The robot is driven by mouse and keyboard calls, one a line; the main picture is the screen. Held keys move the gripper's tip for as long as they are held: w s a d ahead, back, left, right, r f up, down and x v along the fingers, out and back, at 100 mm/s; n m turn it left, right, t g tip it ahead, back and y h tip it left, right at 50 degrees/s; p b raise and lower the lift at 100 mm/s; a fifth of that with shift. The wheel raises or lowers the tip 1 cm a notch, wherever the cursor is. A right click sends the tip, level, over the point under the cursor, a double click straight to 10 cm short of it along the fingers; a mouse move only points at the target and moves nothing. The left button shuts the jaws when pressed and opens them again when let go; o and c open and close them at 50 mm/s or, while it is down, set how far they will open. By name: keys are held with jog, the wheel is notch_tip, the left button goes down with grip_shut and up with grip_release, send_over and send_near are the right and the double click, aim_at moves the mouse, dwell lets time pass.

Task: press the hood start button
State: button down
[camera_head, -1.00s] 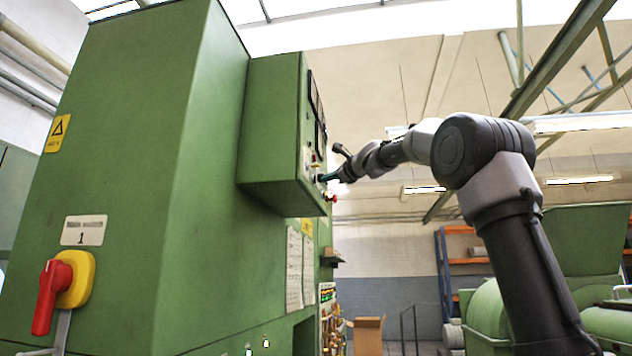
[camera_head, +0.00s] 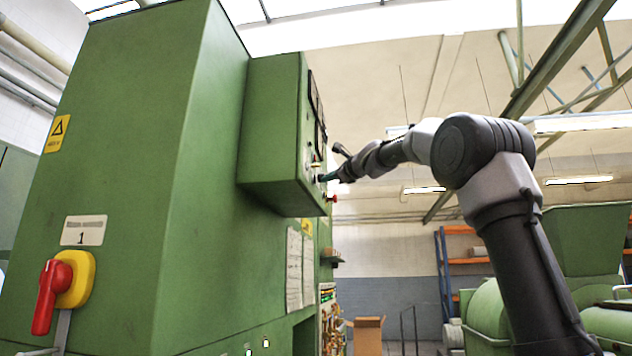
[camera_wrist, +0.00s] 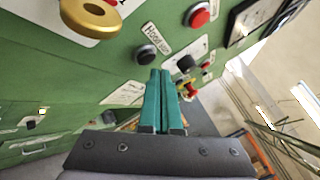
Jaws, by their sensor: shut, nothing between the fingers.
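In the wrist view, the green hood panel carries a black round button (camera_wrist: 146,54) next to a slanted white label (camera_wrist: 155,38) that seems to read "Hood start". My gripper (camera_wrist: 159,72) has two teal fingers closed together, with nothing between them. The fingertips lie just below this black button in the picture; I cannot tell whether they touch the panel. In the head view, my gripper (camera_head: 322,178) reaches the right-hand face of the green control box (camera_head: 272,130) from the right. The buttons are too small to tell apart there.
A red button (camera_wrist: 199,16) and another black button (camera_wrist: 186,63) sit right of the fingers. In the head view, a red knob (camera_head: 332,198) juts out below my gripper. A red rotary switch (camera_head: 50,290) is lower left.

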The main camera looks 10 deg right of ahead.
jog(key=shift+a, duration=0.1)
jog(key=shift+w+a, duration=0.15)
jog(key=shift+a, duration=0.15)
jog(key=shift+w+a, duration=0.15)
jog(key=shift+a, duration=0.25)
dwell(0.8)
dwell(0.3)
jog(key=shift+s+d, duration=0.3)
jog(key=shift+d, duration=0.45)
jog(key=shift+d, duration=0.1)
jog(key=d, duration=0.1)
jog(key=s+d, duration=0.1)
jog(key=d, duration=0.2)
jog(key=shift+s+d, duration=0.25)
jog(key=shift+d, duration=0.05)
dwell(0.5)
